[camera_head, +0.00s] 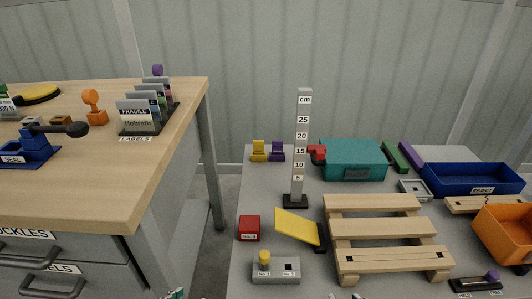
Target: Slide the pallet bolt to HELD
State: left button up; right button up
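The pallet bolt is a small black base (472,285) with a purple knob (493,275), at the bottom right of the head view, in front of the wooden pallet. The knob is at the base's right end. Two small labels sit on its front; the left one seems to read HELD and the right one FREE, so the knob is by FREE. A tip of my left gripper (175,294) just shows at the bottom edge, far left of the bolt. A sliver, probably my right gripper (357,297), shows at the bottom edge, left of the bolt. Their fingers are mostly cut off.
The wooden pallet (381,227) lies behind the bolt. An orange bin (505,232) stands behind it on the right. A grey block with a yellow knob (277,270), a yellow ramp (297,227) and a height post (301,145) stand left. A wooden bench (150,165) is further left.

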aim_at(492, 277)
jog(key=z, duration=1.7)
